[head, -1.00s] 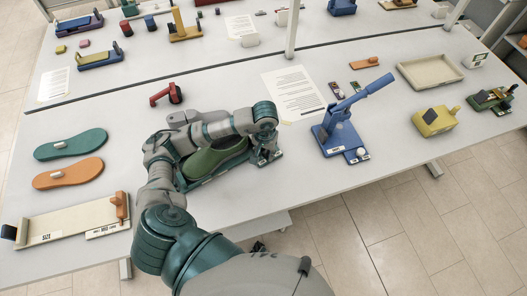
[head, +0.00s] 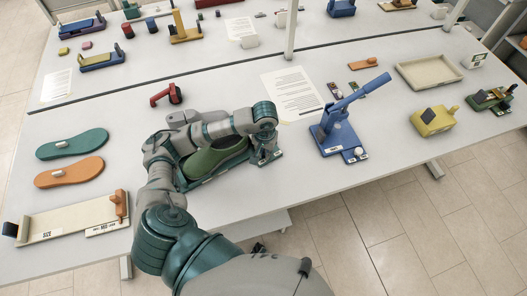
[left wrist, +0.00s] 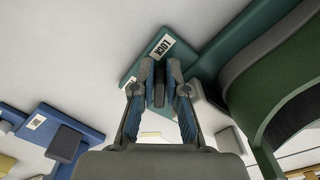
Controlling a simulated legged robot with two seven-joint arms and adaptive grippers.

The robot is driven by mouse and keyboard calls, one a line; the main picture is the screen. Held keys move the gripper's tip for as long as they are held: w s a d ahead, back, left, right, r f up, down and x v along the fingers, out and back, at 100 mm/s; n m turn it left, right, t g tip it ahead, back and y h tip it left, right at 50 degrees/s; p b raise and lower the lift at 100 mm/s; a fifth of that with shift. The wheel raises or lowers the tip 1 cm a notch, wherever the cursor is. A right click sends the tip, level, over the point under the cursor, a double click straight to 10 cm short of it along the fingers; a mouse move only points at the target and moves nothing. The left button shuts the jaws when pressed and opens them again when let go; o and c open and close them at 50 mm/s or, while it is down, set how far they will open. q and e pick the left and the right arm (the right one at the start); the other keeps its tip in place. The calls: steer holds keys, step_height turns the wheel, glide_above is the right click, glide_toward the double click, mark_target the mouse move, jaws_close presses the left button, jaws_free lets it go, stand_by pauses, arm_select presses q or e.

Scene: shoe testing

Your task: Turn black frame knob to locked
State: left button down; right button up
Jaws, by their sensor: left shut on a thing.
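A dark green shoe (head: 216,158) rests in a dark teal frame (head: 192,186) at the middle of the near table. My left gripper (head: 266,152) points down at the right end of this frame. In the left wrist view its two fingers (left wrist: 160,90) are closed around a small dark knob (left wrist: 159,94). The knob stands on a teal plate (left wrist: 137,72), close to a white label reading LOCK (left wrist: 163,46). A second label (left wrist: 131,83) lies left of the fingers. The fingers hide part of the knob. My right gripper is in neither view.
A blue lever press (head: 339,135) stands just right of my gripper. Green (head: 72,144) and orange (head: 68,172) insoles lie at left, above a beige measuring board (head: 70,217). A red tool (head: 167,95) lies behind my arm. A beige tray (head: 430,73) is farther right.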

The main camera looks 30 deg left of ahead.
arm_select(q)
steer(key=shift+d+f, duration=0.2)
steer(key=n+b, duration=0.3)
steer(key=shift+d+f+n, duration=0.1)
steer(key=shift+n, duration=0.3)
steer(key=n, duration=0.1)
steer(key=n+b, duration=0.2)
steer(key=n, duration=0.1)
steer(key=shift+w+d, duration=0.15)
steer(key=shift+w, duration=0.1)
steer(key=shift+w+d+n+b, duration=0.1)
steer(key=shift+n+b, duration=0.3)
steer(key=shift+n, duration=1)
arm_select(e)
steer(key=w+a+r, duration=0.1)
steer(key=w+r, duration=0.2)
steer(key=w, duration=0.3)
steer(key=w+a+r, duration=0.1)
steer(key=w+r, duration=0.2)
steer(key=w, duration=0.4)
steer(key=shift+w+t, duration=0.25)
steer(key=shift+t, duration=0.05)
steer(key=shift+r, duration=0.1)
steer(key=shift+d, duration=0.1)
